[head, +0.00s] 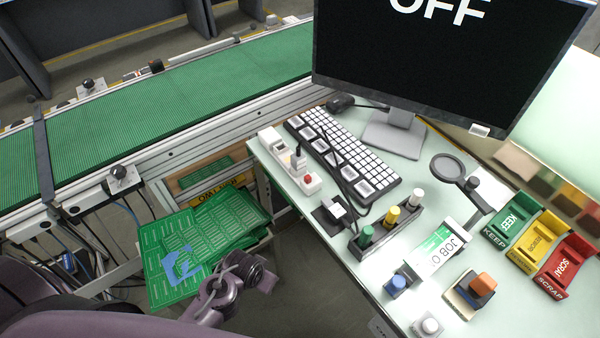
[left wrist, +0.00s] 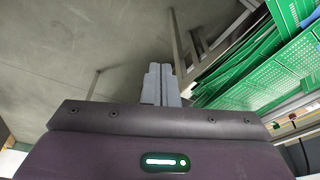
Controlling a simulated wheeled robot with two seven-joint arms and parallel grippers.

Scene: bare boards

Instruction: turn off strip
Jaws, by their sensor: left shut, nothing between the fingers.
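The white power strip (head: 290,162) lies at the left edge of the pale desk. A dark plug (head: 298,158) with a cable sits in it. The state of its switch is too small to tell. My left gripper (left wrist: 160,84) is shut and empty in the left wrist view, over grey floor with green boards to its right. In the head view my left arm comes in at the bottom left, below and apart from the strip; its fingertips cannot be made out there. My right gripper is in neither view.
The monitor (head: 440,60) reads "OFF". A keyboard (head: 345,150) lies right of the strip; a black adapter (head: 328,215) sits nearer. Stacked green boards (head: 170,235) stand left of the desk, with a green conveyor (head: 170,105) behind. Red, yellow and green bins are at right.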

